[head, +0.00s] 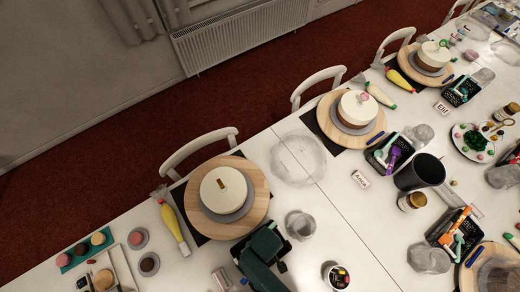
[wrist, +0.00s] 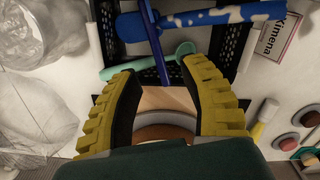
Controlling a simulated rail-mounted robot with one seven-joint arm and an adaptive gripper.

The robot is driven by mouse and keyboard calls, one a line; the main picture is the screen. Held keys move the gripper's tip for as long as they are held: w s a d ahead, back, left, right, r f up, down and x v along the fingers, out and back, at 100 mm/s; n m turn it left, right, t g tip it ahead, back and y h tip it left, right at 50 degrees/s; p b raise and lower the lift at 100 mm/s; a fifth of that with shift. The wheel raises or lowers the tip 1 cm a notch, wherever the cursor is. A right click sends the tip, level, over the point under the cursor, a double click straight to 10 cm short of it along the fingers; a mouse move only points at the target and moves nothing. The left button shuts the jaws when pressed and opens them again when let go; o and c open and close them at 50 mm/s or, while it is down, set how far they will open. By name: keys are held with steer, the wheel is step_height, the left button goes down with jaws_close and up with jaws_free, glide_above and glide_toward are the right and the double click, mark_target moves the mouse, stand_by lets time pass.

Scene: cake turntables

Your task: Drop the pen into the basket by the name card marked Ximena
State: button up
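A dark basket with perforated walls (wrist: 236,42) lies under my gripper in the wrist view. The name card marked Ximena (wrist: 277,36) is to its right. A thin dark-blue pen (wrist: 153,42) shows at the basket, crossing over a blue-and-white handle (wrist: 205,18); its lower end shows between and beyond my fingertips. A teal tool (wrist: 150,64) lies across the basket too. My gripper (wrist: 160,82) has its yellow-and-black fingers wide apart, with no contact with the pen visible. In the head view my dark-green gripper (head: 262,258) hides most of this basket.
A cake on a wooden turntable (head: 255,190) stands just behind my gripper. Crumpled clear plastic (head: 300,225) and a jar (head: 336,275) are to the right. A yellow piping bag (head: 172,225) is to the left. Cards marked Ana (head: 361,179) and Elif (head: 441,108) stand farther off.

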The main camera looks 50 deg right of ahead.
steer(key=shift+r, duration=0.1)
step_height(320, 180, up, 12)
stand_by(0.5)
